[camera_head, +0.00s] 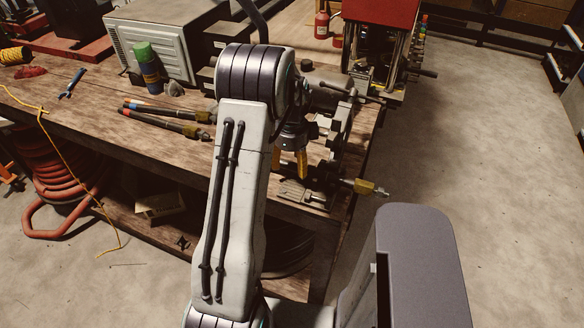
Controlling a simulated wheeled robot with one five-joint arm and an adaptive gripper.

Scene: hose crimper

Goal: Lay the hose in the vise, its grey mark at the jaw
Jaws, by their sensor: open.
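A hose with a brass end fitting (369,187) reaches out past the bench's right end, beside the vise (306,193). I cannot see its grey mark, and my arm and gripper hide much of its length. I cannot tell whether it lies fully between the jaws. My gripper (291,163), with yellow fingertips, is open above the vise, pointing down. I cannot tell whether the fingers touch the hose. Two dark hoses (160,122) with coloured bands and brass ends lie on the bench left of my arm.
The wooden bench (60,110) holds a grey machine (165,40), a green-capped can (147,65), a blue tool (73,82) and a yellow cord. A red press (382,14) stands at the back right. A coiled red hose (60,190) is below. The floor at right is clear.

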